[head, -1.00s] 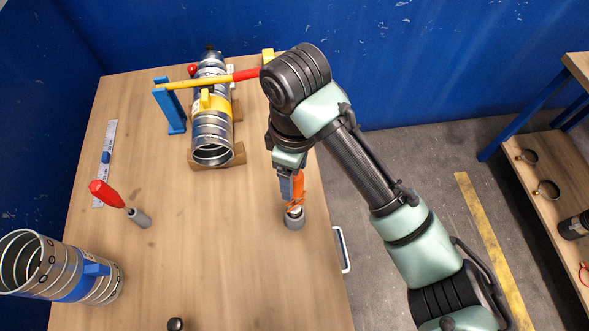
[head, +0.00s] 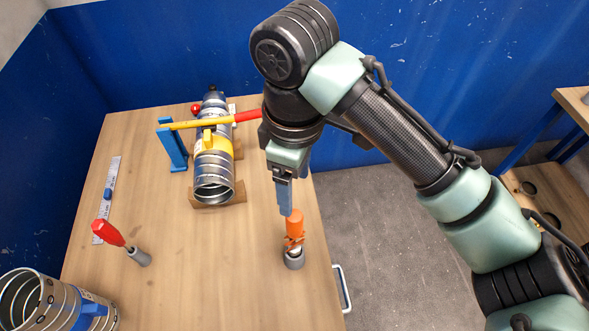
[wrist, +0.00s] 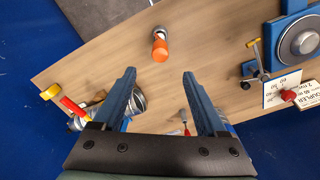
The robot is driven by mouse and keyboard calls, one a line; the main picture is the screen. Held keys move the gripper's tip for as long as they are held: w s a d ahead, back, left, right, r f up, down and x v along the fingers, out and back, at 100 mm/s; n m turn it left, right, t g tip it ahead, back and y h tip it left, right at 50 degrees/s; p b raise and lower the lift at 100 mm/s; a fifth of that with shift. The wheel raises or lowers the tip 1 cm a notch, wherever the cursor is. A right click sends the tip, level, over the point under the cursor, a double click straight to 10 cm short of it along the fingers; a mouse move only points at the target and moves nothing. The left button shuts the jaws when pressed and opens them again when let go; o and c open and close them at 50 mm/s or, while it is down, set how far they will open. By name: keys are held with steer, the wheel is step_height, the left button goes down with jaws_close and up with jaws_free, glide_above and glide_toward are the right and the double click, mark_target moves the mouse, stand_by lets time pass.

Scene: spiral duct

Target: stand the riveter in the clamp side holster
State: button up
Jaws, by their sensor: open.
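The orange-handled tool, which looks like the riveter (head: 294,226), stands about upright in a grey round holster (head: 293,260) near the table's right edge. It also shows in the wrist view (wrist: 160,49), seen from above, beyond my fingertips. My gripper (head: 285,208) is above the orange handle, pointing down. In the wrist view my gripper (wrist: 159,74) has its fingers wide apart with nothing between them. The yellow clamp bar (head: 205,122) with a red handle crosses above the far duct.
The far spiral duct (head: 214,178) lies in a brown cradle. Another duct (head: 35,300) is at the near left. A blue post (head: 173,148) stands by the clamp bar, and a ruler (head: 106,200) lies at the left edge. The table middle is clear.

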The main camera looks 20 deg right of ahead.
steer(key=shift+r, duration=1.05)
steer(key=w+a+r+n+t+y+b, duration=0.1)
steer(key=w+a+r+t, duration=0.2)
steer(key=w+a, duration=0.15)
steer(key=w+a+r+t+y, duration=0.1)
steer(key=w+a+r+t, duration=0.1)
steer(key=w+a+t, duration=0.3)
steer(key=w+a+r+t+y+b, duration=0.1)
steer(key=w+a+r+t+y, duration=0.15)
steer(key=a+r, duration=0.45)
steer(key=w+a+r+t+y+b, duration=0.1)
steer(key=a+r+t+y, duration=0.15)
steer(key=a+r, duration=0.4)
steer(key=s+d+r+m+t, duration=0.25)
steer(key=r+t, duration=0.35)
steer(key=r, duration=0.6)
steer(key=s+d+r+m+t+h+b, duration=0.2)
steer(key=s+d+r+m+t+h, duration=0.4)
steer(key=s, duration=0.4)
steer(key=shift+s+d+r+m+t+h, duration=0.15)
steer(key=shift+d+m+t+h, duration=0.45)
steer(key=shift+d+t, duration=0.45)
steer(key=shift+a, duration=0.1)
